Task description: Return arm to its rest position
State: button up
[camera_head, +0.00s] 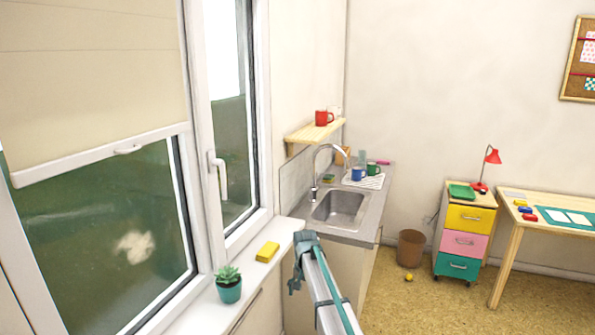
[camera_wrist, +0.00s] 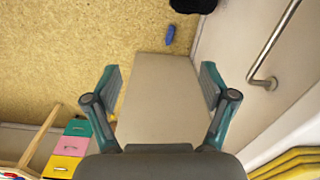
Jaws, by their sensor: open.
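My gripper (camera_wrist: 160,80) shows in the wrist view with its two teal-and-grey fingers spread wide apart. No object is held between them. A plain beige surface fills the gap behind the fingers, and I cannot tell what it is or how near it is. In the head view my arm (camera_head: 325,290) reaches up from the bottom edge, its far end in front of the counter and right of the window sill. The fingers cannot be made out clearly there.
The window sill (camera_head: 190,322) holds a potted plant (camera_head: 229,285) and a yellow block (camera_head: 267,252). The sink (camera_head: 341,209) is behind my arm. A drawer unit (camera_head: 463,240) and desk (camera_head: 523,211) stand right. A blue object (camera_wrist: 170,35) lies on the open floor.

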jog(key=s+d+f+n, duration=0.1)
jog(key=s+d+f, duration=0.4)
jog(key=s, duration=0.6)
jog(key=s+d+f+n, duration=0.1)
jog(key=s+d+f, duration=0.35)
jog(key=s, duration=0.65)
jog(key=s+d+f+n, duration=0.1)
jog(key=s+d+f, duration=0.4)
jog(key=s, duration=0.7)
jog(key=s+f+g, duration=0.2)
jog(key=s+f, duration=0.4)
jog(key=s, duration=0.3)
jog(key=s+f+g+b, duration=0.1)
jog(key=s+f+g, duration=0.1)
jog(key=s+f, duration=0.5)
jog(key=s+f+g, duration=0.2)
jog(key=s+f, duration=0.5)
jog(key=s, duration=0.6)
jog(key=shift+d+g+b, duration=0.25)
jog(key=shift+g+b, duration=0.15)
